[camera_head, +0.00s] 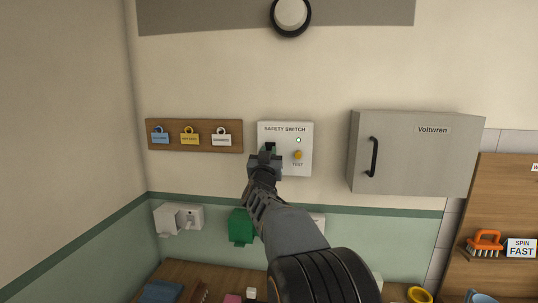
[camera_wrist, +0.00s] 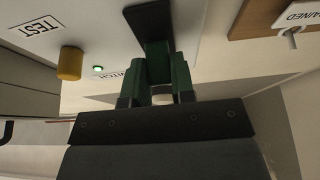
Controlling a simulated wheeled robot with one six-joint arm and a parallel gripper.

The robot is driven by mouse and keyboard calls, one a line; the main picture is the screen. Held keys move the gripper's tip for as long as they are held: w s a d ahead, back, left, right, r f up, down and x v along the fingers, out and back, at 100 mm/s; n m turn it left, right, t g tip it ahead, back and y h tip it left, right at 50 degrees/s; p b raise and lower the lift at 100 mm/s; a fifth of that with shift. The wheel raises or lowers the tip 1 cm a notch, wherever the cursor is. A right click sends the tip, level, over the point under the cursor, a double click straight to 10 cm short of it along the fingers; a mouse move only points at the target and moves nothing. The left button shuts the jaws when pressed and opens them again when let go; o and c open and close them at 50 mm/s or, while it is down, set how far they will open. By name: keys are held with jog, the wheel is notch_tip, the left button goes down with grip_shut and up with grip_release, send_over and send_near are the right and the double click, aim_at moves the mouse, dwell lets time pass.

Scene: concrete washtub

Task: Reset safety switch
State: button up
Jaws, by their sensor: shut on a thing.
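The white safety switch panel (camera_head: 304,170) is fixed on the wall and labelled "SAFETY SWITCH". It has a small round indicator and a yellow test button (camera_head: 297,155) on its right side. In the wrist view the picture is upside down; the indicator (camera_wrist: 98,69) glows green near the yellow button (camera_wrist: 69,63). My gripper (camera_head: 266,158) is at the panel's left side, shut on the green switch lever (camera_wrist: 157,50) in front of a dark plate (camera_wrist: 150,19). The gripper hides much of the lever in the head view, so its exact position is hard to tell.
A wooden board (camera_head: 174,147) with blue, yellow and white tags hangs left of the panel. A grey "Voltwren" cabinet (camera_head: 415,160) with a black handle juts out on the right. A green box (camera_head: 240,226) and white fixtures (camera_head: 178,218) are below, above a cluttered wooden surface.

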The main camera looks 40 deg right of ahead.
grip_shut()
jog(key=shift+r+g+p, duration=0.3)
jog(key=shift+r+p, duration=0.2)
jog(key=shift+p, duration=0.55)
jog(key=shift+r+y+p, duration=0.15)
jog(key=shift+y+p, duration=0.25)
jog(key=shift+p, duration=0.3)
jog(key=shift+w+g+y+p, duration=0.1)
jog(key=shift+g+y+p, duration=0.35)
jog(key=shift+p, duration=0.65)
jog(key=shift+d+f, duration=0.1)
jog(key=shift+f, duration=0.2)
jog(key=o, duration=0.8)
grip_release()
